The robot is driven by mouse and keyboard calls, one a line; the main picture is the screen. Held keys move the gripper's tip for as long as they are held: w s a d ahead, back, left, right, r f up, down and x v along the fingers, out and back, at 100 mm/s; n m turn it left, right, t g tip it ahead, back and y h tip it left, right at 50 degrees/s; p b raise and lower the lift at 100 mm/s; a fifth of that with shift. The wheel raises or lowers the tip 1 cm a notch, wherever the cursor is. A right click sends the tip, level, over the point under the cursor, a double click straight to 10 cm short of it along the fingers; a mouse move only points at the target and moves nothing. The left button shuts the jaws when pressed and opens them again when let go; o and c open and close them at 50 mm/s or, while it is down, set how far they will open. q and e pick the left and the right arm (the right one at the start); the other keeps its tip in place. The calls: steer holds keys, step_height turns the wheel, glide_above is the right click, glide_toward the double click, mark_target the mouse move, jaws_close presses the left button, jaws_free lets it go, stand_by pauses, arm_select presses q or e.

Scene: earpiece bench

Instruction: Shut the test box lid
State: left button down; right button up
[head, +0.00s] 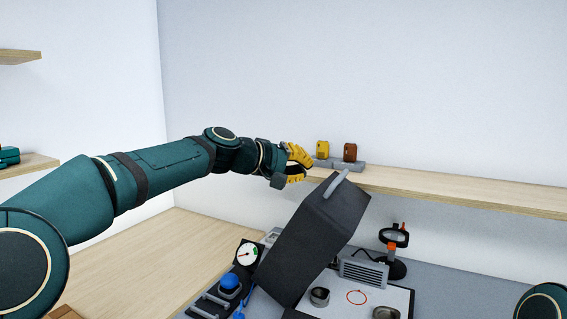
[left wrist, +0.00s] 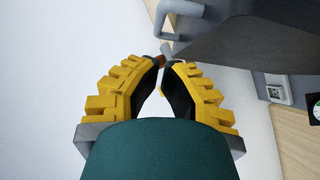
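The test box lid (head: 310,240) is a dark grey slab, standing raised and tilted above the bench, with a light grey bar handle (head: 336,184) at its upper end. The lid also shows at the upper right of the left wrist view (left wrist: 250,38), with its handle (left wrist: 178,18) at the top. My left gripper (head: 309,165) has yellow ribbed fingers and is just left of and above the handle, apart from it. In the left wrist view its fingertips (left wrist: 164,64) almost meet, with nothing held between them. My right gripper is out of view.
A wooden shelf (head: 450,191) runs behind the lid, carrying a yellow item (head: 322,149) and a brown item (head: 350,152). A magnifier (head: 394,238), a dial gauge (head: 247,254) and a blue knob (head: 229,282) stand on the bench around the box. The wooden surface at left (head: 165,255) is largely clear.

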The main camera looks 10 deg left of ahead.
mark_target(322, 196)
arm_select(q)
steer(key=d, duration=0.1)
steer(key=d+f, duration=0.2)
steer(key=shift+w+d+b, duration=0.25)
steer(key=shift+w+b, duration=0.05)
steer(key=shift+b, duration=0.05)
steer(key=shift+d+f, duration=0.25)
steer(key=shift+d, duration=0.25)
steer(key=shift+s, duration=0.1)
steer(key=shift+d, duration=0.15)
